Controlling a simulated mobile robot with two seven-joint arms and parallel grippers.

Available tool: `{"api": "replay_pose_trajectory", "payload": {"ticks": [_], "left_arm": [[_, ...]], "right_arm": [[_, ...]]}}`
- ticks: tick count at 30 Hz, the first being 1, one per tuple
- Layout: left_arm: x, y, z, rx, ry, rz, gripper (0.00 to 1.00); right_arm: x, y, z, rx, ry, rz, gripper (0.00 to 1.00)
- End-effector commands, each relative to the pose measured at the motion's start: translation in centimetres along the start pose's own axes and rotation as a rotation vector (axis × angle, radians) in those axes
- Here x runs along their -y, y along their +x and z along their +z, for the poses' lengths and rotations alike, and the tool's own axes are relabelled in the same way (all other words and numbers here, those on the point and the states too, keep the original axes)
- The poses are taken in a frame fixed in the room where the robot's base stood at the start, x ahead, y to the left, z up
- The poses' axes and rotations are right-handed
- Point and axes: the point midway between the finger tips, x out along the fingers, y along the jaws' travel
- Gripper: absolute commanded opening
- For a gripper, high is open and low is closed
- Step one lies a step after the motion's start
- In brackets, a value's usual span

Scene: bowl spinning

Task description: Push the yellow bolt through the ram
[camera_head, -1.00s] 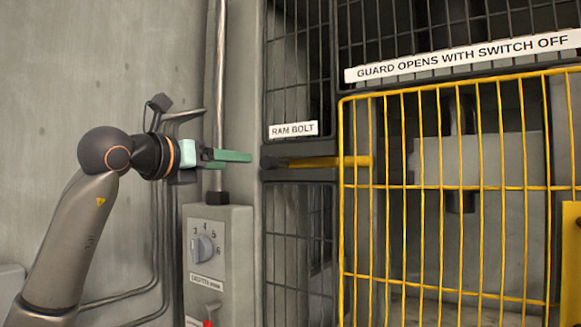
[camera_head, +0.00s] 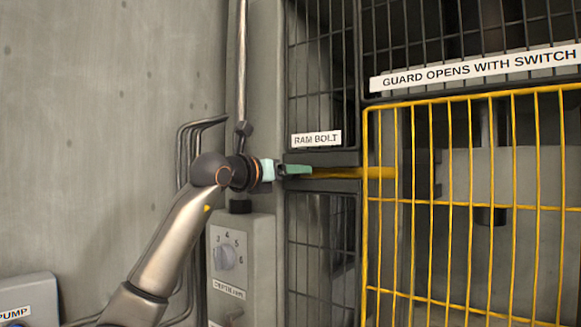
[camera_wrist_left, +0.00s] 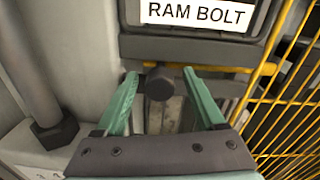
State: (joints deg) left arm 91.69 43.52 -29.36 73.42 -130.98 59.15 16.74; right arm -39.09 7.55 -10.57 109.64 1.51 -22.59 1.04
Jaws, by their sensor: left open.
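The yellow bolt (camera_head: 340,173) lies level in a dark slot under the RAM BOLT sign (camera_head: 316,139). Its right end shows behind the yellow guard bars. In the left wrist view the yellow bar (camera_wrist_left: 220,69) runs sideways, and a dark round knob (camera_wrist_left: 160,84) shows in front of it. My left gripper (camera_head: 297,170) is at the left end of the slot. In the wrist view its two green fingers (camera_wrist_left: 160,74) are spread, with the knob between them. I cannot tell whether they touch it. My right gripper is not in view.
The yellow guard (camera_head: 470,205) stands to the right of the bolt. A grey box with a numbered dial (camera_head: 227,257) is below my left wrist, and a vertical pipe (camera_head: 242,70) rises above it. A PUMP box (camera_head: 25,299) is at lower left.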

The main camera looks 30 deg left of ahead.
Motion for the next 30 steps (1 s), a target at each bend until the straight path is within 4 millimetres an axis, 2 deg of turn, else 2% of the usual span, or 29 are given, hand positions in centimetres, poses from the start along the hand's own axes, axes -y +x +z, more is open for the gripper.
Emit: {"api": "replay_pose_trajectory", "payload": {"ticks": [10, 27, 30], "left_arm": [[-0.01, 0.39, -0.08, -0.001, 0.001, 0.0, 0.7], [-0.01, 0.34, -0.02, 0.0, 0.0, 0.0, 0.06], [-0.01, 0.34, -0.02, 0.0, 0.0, 0.0, 0.0]], "right_arm": [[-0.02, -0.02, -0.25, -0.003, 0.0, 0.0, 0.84], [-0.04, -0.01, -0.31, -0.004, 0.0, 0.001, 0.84], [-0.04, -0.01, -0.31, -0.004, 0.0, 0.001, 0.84]]}}
